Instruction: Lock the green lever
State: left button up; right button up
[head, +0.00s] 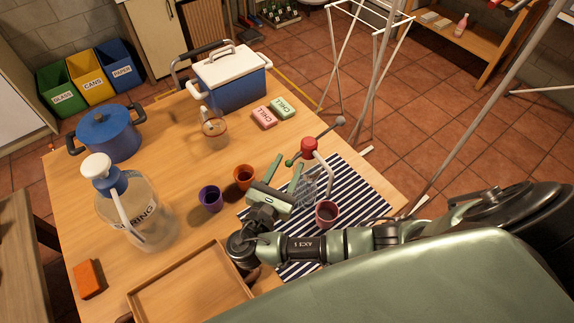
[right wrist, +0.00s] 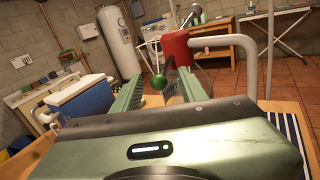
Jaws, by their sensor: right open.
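A green ball knob (head: 289,163) ends a thin rod that runs past a red cap (head: 309,146) to a grey ball (head: 340,121). A pale curved tube comes off the red cap. My right gripper (head: 285,171) is open, with its fingers pointing at the knob. In the right wrist view the green knob (right wrist: 158,82) shows between the two fingers, near the tips. The red cap (right wrist: 175,48) stands just beyond. I cannot tell whether the fingers touch the knob. My left gripper is not in view.
A striped mat (head: 358,183) lies under the area, with a dark red cup (head: 327,213) on it. Orange (head: 244,177) and purple (head: 210,198) cups stand left of my gripper. A large jar (head: 135,215), blue pot (head: 107,135), cooler (head: 232,82) and wooden tray (head: 190,287) occupy the table.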

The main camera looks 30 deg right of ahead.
jog(key=shift+a, duration=0.1)
jog(key=c, duration=0.9)
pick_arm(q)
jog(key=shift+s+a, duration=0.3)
pick_arm(e)
grip_shut()
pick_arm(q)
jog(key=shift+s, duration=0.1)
